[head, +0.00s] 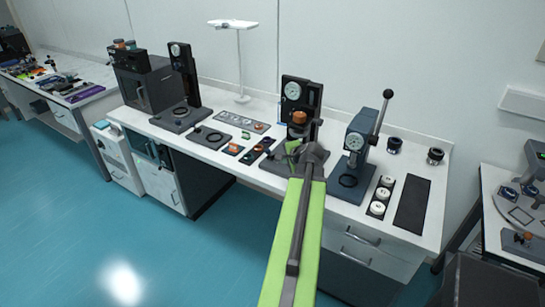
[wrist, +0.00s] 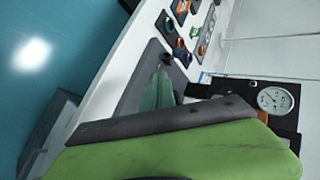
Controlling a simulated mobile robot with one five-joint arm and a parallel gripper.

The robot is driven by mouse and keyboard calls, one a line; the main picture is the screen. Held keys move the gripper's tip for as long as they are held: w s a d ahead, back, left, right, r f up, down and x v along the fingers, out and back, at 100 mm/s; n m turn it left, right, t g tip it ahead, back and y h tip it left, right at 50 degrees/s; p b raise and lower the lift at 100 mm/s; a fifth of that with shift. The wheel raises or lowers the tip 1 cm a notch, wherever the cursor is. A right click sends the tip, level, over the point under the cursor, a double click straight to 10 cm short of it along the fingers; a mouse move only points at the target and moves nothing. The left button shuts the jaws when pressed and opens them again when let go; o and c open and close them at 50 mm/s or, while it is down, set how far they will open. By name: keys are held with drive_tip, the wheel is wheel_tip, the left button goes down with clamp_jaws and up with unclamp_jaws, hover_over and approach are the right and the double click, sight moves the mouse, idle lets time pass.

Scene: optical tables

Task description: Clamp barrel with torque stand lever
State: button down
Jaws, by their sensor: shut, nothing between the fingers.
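A blue-grey stand (head: 354,150) with a round dial stands upright right of centre on the white bench in the head view. Its lever (head: 380,112) rises up and to the right, ending in a black knob. A dark dial stand (head: 290,92) with a copper-coloured part (head: 299,118) stands to its left, directly beyond my arm. My gripper (head: 292,148) is in front of this dark stand, apart from the lever. In the wrist view my gripper (wrist: 163,72) appears shut and empty over a dark base plate. I cannot tell which part is the barrel.
Another dial stand (head: 182,72) stands further left. White round pieces (head: 377,208) in a black tray and a dark mat (head: 412,204) lie right of the blue-grey stand. Small parts (head: 232,149) lie on the bench left of my gripper.

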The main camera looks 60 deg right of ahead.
sight(269, 153)
drive_tip(key=b+x, duration=0.7)
drive_tip(key=x, duration=0.3)
drive_tip(key=shift+f, duration=0.3)
drive_tip(key=shift+w+d+r+p, duration=0.2)
drive_tip(key=shift+w+d+p, duration=0.05)
drive_tip(key=shift+w+d, duration=0.25)
drive_tip(key=shift+w+d+r+p, duration=0.25)
drive_tip(key=shift+w+d, duration=0.15)
drive_tip(key=shift+w, duration=0.15)
drive_tip(key=shift+w+d, duration=0.3)
drive_tip(key=shift+w, duration=0.25)
